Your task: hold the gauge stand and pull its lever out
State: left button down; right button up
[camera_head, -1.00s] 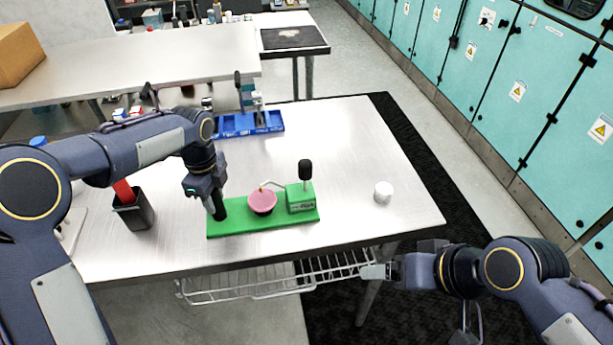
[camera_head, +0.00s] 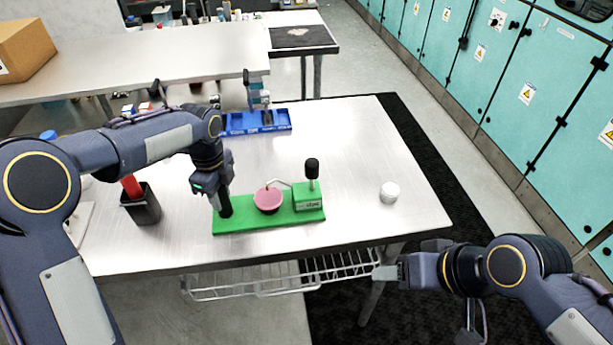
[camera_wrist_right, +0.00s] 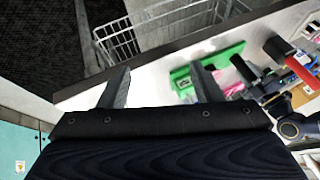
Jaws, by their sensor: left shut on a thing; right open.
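The gauge stand is a green base (camera_head: 250,224) lying flat near the table's front edge. It carries a pink round dish (camera_head: 268,200), a green block (camera_head: 309,196) and an upright lever with a black knob (camera_head: 312,168). My left gripper (camera_head: 222,200) is shut on the black post (camera_head: 225,208) at the base's left end; the fingertips are hard to make out. My right gripper (camera_head: 388,272) is open and empty in front of the table edge, apart from the stand. The right wrist view shows its spread fingers (camera_wrist_right: 160,88), with the green base (camera_wrist_right: 212,62) beyond.
A black cup (camera_head: 142,206) with a red item stands to the left. A blue tray (camera_head: 258,121) lies at the table's back. A wire rack (camera_head: 270,280) is below the front edge.

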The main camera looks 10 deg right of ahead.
jog(key=shift+w+a+f+n+g, duration=0.2)
jog(key=shift+f+n+g, duration=0.15)
jog(key=shift+g, duration=0.15)
jog(key=shift+c, duration=1.1)
jog(key=w+f+n+g+h, duration=0.1)
jog(key=w+f+g+h, duration=0.1)
jog(key=w+f+n+g+h, duration=0.1)
jog(key=shift+w+a+f+n, duration=0.2)
jog(key=shift+a+f+n, duration=0.1)
jog(key=shift+f+n, duration=0.1)
jog(key=c, duration=1)
jog(key=w+a+n+h, duration=0.1)
jog(key=w+h, duration=0.1)
jog(key=w+a+f+n+h, duration=0.1)
jog(key=w+h, duration=0.1)
jog(key=w+a+f+n+h, duration=0.1)
jog(key=w+h, duration=0.1)
jog(key=shift+w+t+h, duration=0.1)
jog(key=shift+t+h, duration=0.2)
jog(key=shift+h, duration=0.1)
grip_shut()
jog(key=w+a+r+n+t+h, duration=0.1)
jog(key=w+a+r+n+t, duration=0.1)
jog(key=a+t, duration=0.5)
jog(key=w+a+r+n+t+h, duration=0.1)
jog(key=w+a+n+t, duration=0.4)
jog(key=a, duration=0.6)
jog(key=shift+a+r+t+h, duration=0.4)
jog(key=shift+t+h, duration=0.1)
jog(key=shift+t, duration=0.4)
